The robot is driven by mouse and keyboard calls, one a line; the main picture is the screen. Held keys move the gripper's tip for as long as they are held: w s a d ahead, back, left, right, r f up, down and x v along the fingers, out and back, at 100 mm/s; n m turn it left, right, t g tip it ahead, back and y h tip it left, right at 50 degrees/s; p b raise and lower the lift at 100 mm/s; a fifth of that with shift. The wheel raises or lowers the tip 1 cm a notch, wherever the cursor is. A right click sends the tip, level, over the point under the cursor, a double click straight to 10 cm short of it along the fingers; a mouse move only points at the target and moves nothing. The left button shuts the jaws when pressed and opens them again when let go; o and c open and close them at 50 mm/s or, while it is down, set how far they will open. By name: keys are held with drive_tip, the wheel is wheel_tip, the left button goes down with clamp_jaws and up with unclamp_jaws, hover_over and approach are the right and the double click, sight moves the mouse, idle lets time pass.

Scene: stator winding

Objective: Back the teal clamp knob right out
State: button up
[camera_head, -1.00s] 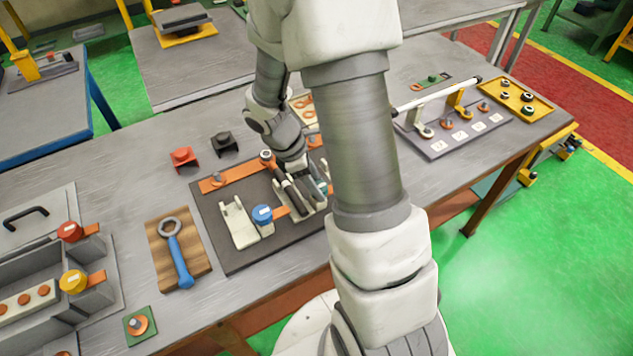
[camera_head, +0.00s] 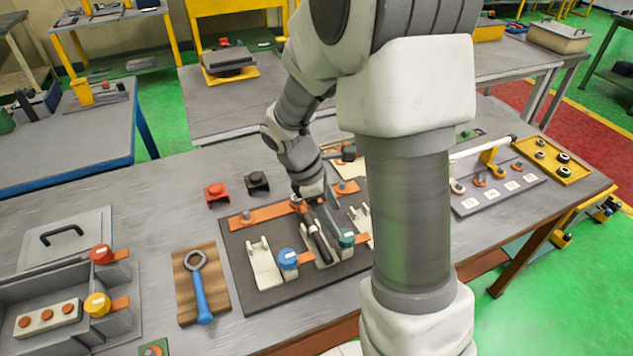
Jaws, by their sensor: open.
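The teal clamp knob (camera_head: 346,237) stands on the dark mat (camera_head: 290,296), right of the middle white cradle, with a copper strip beside it. My gripper (camera_head: 326,226) points down just left of the knob, above the cradle and a dark-handled tool (camera_head: 319,243). Its grey fingers look apart from the knob and hold nothing that I can see. The fingertips are small and partly merge with the tool behind. My arm hides part of the mat's right side.
A blue knob (camera_head: 288,258) sits left of the cradle. A wrench on a wooden board (camera_head: 186,306) lies further left. Red (camera_head: 216,192) and black (camera_head: 257,181) holders stand behind. A grey fixture (camera_head: 128,306) with red and yellow knobs is at the left.

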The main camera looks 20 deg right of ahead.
drive_tip(key=v, duration=1)
drive_tip(key=shift+p, duration=0.35)
drive_tip(key=shift+a+r, duration=0.1)
drive_tip(key=shift+a, duration=0.05)
drive_tip(key=s+a+r+m+t+y, duration=0.2)
drive_tip(key=s+r+m+t, duration=0.1)
drive_tip(key=s+r+m, duration=0.2)
drive_tip(key=s+a+r+m+t+y, duration=0.2)
drive_tip(key=s+r+m+t, duration=0.2)
drive_tip(key=s+m, duration=0.4)
drive_tip(key=shift+s+r, duration=0.7)
drive_tip(key=shift+s, duration=0.25)
drive_tip(key=shift+d, duration=0.1)
